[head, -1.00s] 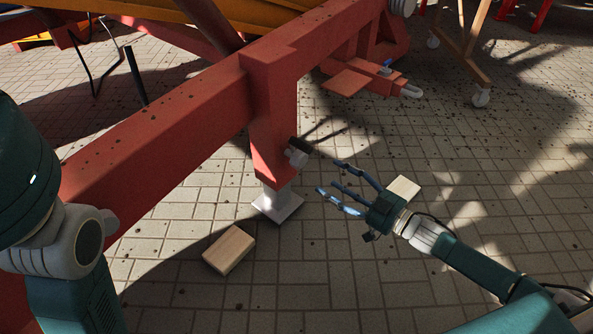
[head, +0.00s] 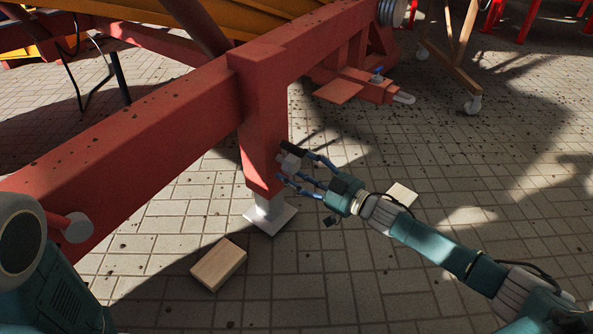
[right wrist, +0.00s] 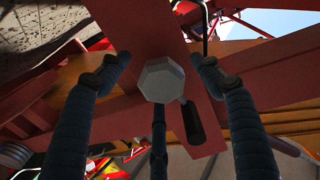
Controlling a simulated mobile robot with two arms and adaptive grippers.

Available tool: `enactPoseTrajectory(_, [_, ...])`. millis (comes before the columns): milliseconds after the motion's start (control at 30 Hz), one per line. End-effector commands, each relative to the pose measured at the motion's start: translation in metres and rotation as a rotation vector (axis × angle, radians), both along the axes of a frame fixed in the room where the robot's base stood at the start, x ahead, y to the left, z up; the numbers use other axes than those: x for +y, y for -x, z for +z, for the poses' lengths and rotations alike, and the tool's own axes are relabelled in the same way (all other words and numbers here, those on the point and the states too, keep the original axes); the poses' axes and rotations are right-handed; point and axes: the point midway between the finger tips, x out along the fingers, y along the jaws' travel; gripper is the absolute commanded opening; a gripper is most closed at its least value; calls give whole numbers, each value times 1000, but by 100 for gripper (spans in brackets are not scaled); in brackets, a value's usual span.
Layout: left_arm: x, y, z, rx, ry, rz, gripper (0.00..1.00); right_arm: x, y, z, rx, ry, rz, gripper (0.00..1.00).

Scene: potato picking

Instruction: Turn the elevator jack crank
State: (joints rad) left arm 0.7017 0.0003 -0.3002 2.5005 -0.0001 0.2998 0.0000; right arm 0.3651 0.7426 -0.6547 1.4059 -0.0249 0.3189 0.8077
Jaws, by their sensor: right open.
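The jack crank (head: 290,157) is a light grey hub with a black handle on the side of the red jack leg (head: 262,125). In the right wrist view the crank hub (right wrist: 161,80) is a pale octagonal face, with the black handle (right wrist: 193,122) pointing down and right. My right gripper (head: 300,170) is open at the crank. In the right wrist view its fingers (right wrist: 158,75) stand on either side of the hub and a third finger lies below; contact cannot be told. My left gripper is not in view; only part of my left arm shows at the lower left.
The jack's grey foot plate (head: 270,216) stands on the paving. A wooden block (head: 218,264) lies in front of it, and another pale block (head: 402,194) lies behind my right arm. The red beam (head: 130,150) crosses the left side. A wheeled wooden frame (head: 450,60) stands at the back right.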

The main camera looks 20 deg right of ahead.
Motion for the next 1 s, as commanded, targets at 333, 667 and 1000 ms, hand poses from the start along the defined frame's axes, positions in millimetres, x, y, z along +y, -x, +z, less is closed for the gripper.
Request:
enactPoseTrajectory(333, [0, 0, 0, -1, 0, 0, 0, 0, 0, 0, 1, 1, 0, 19])
enactPoseTrajectory(667, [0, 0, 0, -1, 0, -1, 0, 0, 1, -3, 4, 4, 0, 0])
enactPoseTrajectory(1000, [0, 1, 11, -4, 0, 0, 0, -1, 1, -3, -45, 86, -2, 0])
